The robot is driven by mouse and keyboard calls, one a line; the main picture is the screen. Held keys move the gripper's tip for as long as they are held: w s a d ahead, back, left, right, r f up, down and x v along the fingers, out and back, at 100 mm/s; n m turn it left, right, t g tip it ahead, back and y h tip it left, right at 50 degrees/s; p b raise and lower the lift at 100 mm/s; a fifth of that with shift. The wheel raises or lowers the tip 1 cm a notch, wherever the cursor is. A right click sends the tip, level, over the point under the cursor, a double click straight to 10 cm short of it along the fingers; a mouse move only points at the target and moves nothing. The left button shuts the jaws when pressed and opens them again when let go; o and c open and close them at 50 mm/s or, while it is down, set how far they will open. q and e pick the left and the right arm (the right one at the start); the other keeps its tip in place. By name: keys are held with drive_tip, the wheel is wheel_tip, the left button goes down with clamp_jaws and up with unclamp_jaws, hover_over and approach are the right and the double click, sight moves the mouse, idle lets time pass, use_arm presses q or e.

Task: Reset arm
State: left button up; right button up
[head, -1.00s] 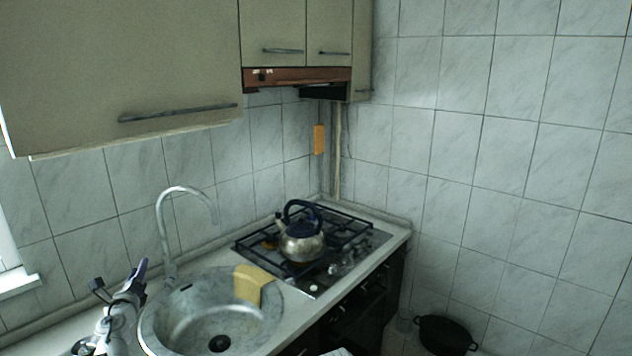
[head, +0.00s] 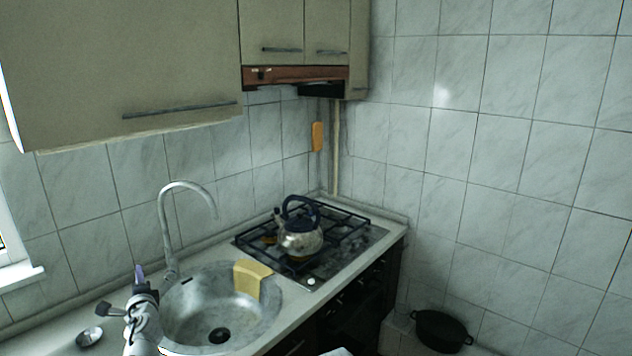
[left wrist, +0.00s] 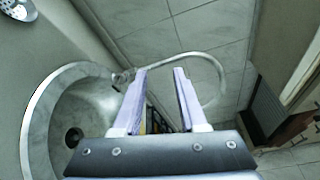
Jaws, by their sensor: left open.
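My left gripper (head: 140,274) is raised at the left edge of the sink in the head view, pointing up and away. In the left wrist view its two purple fingers (left wrist: 160,95) stand apart with nothing between them. It is open and empty. The round metal sink (head: 186,308) lies just to its right, and the curved faucet (head: 167,235) rises behind it. My right gripper is not in view; a small pale shape at the bottom edge of the head view is too little to identify.
A metal kettle (head: 301,241) stands on the gas hob (head: 345,262). A yellow cloth (head: 250,278) hangs over the sink's right rim. Cupboards (head: 125,70) overhang the counter. A black pot (head: 441,330) is on the floor at the right.

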use_arm(q)
drive_tip(key=s+d+f+n+g+h, duration=0.4)
drive_tip(key=s+d+f+n+g, duration=0.45)
drive_tip(key=d+f+n, duration=0.5)
drive_tip(key=s+d+f+n+g+h, duration=0.1)
drive_tip(key=s+d+f+g+h, duration=0.15)
drive_tip(key=s+d, duration=0.45)
drive_tip(key=s+d+f+g+h, duration=0.2)
drive_tip(key=s+d+f+h, duration=0.15)
drive_tip(key=d, duration=0.55)
drive_tip(key=s+d+f+m+g+y+b, duration=0.1)
drive_tip(key=s+d+f+b, duration=0.1)
drive_tip(key=d+f+b, duration=0.4)
drive_tip(key=s+d+f+m+b, duration=0.1)
drive_tip(key=s+f+b, duration=0.2)
drive_tip(key=f+b, duration=0.6)
drive_tip(key=s+d+f+m+g+y+b, duration=0.1)
drive_tip(key=s+d+f+m+b, duration=0.1)
drive_tip(key=d+f+b, duration=0.4)
wheel_tip(320, 180, up, 16)
drive_tip(key=a+p, duration=0.1)
drive_tip(key=p, duration=1.5)
drive_tip(key=shift+s+a+f, duration=0.2)
drive_tip(key=shift+a, duration=0.15)
